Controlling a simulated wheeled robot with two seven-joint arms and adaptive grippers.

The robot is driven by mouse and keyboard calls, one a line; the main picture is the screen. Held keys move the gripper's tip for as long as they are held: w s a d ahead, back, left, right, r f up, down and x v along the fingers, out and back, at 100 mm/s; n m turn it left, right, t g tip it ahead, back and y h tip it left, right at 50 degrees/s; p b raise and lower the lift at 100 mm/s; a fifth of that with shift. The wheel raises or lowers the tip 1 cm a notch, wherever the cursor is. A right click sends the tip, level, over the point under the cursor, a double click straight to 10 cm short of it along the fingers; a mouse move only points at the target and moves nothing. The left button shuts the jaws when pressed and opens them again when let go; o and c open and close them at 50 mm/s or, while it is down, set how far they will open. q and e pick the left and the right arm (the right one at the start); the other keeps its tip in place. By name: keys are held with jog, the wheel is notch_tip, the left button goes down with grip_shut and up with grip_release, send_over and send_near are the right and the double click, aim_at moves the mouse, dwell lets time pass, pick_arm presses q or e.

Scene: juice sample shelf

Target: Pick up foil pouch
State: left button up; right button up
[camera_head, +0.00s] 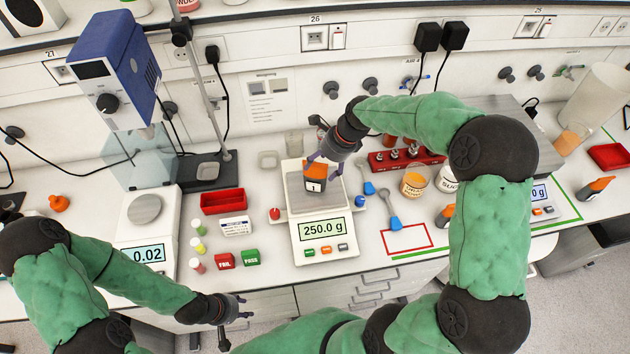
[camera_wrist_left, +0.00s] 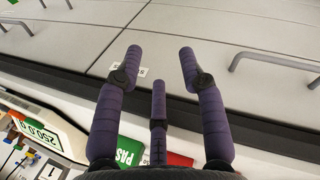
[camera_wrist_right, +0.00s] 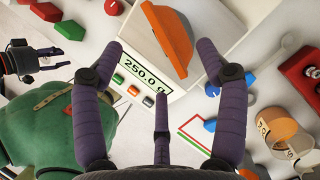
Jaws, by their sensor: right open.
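A foil pouch (camera_head: 315,176) with an orange top and a dark body marked "1" stands on the pan of the middle scale (camera_head: 322,248), which reads 250.0 g. In the right wrist view the pouch (camera_wrist_right: 168,38) shows beyond the fingertips, between them. My right gripper (camera_head: 326,166) is open and close above and beside the pouch; I cannot tell whether a finger touches it. My left gripper (camera_head: 240,311) is open and empty in front of the bench edge, and its wrist view shows the spread fingers (camera_wrist_left: 160,65) facing drawer fronts.
Similar pouches stand right of the scale (camera_head: 445,215) and at the far right (camera_head: 597,188). Blue scoops (camera_head: 389,210), an orange-labelled jar (camera_head: 413,184) and a red rack (camera_head: 385,162) are right of it. A red tray (camera_head: 223,201) and FAIL (camera_head: 225,262) and PASS (camera_head: 251,257) blocks are left.

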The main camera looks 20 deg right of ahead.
aim_at(316, 172)
jog(key=shift+w+d+x, duration=0.15)
jog(key=shift+x, duration=1.7)
jog(key=shift+w+d+x, duration=0.1)
jog(key=shift+d+x, duration=0.1)
jog(key=shift+x, duration=1.65)
grip_shut()
